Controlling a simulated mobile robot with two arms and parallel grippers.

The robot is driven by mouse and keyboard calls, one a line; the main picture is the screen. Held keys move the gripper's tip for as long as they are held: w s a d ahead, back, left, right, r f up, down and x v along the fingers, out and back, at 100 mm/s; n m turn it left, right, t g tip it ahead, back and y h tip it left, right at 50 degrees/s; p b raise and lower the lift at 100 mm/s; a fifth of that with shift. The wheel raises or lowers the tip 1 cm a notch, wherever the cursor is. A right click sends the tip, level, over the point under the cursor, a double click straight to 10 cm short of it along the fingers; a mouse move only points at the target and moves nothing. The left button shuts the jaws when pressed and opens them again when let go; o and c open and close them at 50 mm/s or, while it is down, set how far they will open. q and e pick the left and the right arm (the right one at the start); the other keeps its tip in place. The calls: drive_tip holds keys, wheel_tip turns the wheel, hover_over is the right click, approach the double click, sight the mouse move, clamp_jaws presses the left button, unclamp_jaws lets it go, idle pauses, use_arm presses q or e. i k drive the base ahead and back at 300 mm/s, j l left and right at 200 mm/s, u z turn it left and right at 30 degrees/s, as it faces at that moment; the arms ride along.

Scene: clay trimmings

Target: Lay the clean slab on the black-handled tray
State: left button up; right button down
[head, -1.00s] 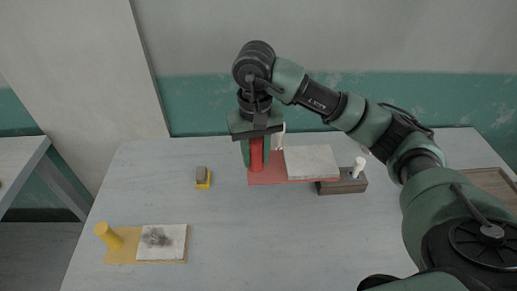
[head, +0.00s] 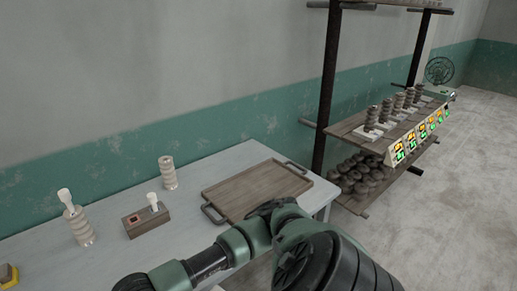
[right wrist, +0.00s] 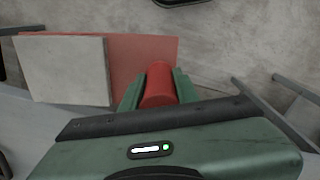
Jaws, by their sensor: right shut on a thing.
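The wooden tray with black handles (head: 250,190) lies on the pale table in the head view, its surface bare. In the right wrist view my right gripper (right wrist: 158,87) is shut on the upright red handle (right wrist: 157,83) of a red board (right wrist: 140,58). The clean grey slab (right wrist: 65,70) lies on that board, beside the handle. The concrete floor shows beyond the board, which seems to be off the table. Neither the board nor my right gripper shows in the head view; only my right arm crosses its bottom. My left gripper is in neither view.
On the table (head: 110,190) stand a wooden block (head: 150,222) with a white peg, a ringed post (head: 168,173) and a white-topped ringed piece (head: 78,225), all left of the tray. A shelf rack (head: 375,125) with several stacked pieces stands beyond the table's right end.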

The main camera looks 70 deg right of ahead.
sight(257, 196)
drive_tip(key=k+l, duration=0.15)
drive_tip(key=l, duration=0.25)
drive_tip(key=k+l, duration=0.15)
drive_tip(key=l, duration=0.25)
drive_tip(key=k+l, duration=0.2)
drive_tip(key=l, duration=0.2)
drive_tip(key=k+l+u, duration=0.1)
drive_tip(key=l, duration=0.3)
drive_tip(key=k+l, duration=0.2)
drive_tip(key=l, duration=0.2)
